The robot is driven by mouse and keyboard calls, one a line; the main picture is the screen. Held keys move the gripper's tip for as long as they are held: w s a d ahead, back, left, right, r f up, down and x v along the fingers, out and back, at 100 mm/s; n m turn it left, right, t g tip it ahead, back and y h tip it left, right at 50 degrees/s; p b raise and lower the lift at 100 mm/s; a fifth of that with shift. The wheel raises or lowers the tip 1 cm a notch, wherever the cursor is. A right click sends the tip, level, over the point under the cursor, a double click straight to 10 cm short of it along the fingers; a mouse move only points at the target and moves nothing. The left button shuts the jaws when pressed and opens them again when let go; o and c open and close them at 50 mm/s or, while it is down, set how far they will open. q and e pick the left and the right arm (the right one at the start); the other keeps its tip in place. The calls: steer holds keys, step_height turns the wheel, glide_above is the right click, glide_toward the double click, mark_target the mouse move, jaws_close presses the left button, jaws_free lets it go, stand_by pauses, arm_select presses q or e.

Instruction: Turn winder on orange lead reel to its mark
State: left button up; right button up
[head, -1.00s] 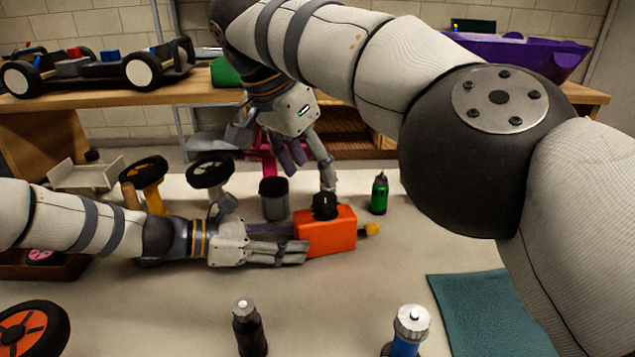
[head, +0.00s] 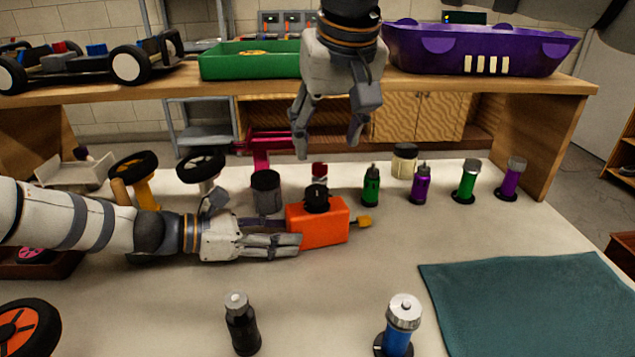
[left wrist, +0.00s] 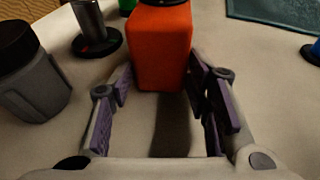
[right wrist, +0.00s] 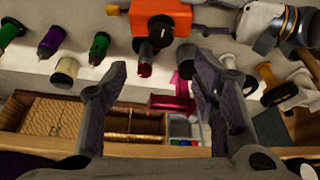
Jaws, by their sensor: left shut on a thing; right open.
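The orange lead reel (head: 318,227) is an orange box on the table with a black winder (head: 317,198) on top and a yellow plug (head: 363,221) at its right side. My left gripper (head: 287,238) is shut on the box from the left; in the left wrist view the orange box (left wrist: 161,50) sits between its fingers. My right gripper (head: 329,148) is open and empty, pointing down above and behind the reel. In the right wrist view the reel (right wrist: 160,8) and its winder (right wrist: 158,32) lie beyond the open fingers. I cannot make out the mark.
A grey cup (head: 266,193) and a red-topped bottle (head: 319,172) stand behind the reel. A green bottle (head: 371,187) and several others stand to the right. A black bottle (head: 242,325) and a blue bottle (head: 399,325) stand in front. A teal mat (head: 530,300) lies at right.

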mark_target(317, 190)
steer(key=x, duration=1.2)
steer(key=shift+r, duration=0.1)
steer(key=c, duration=1.2)
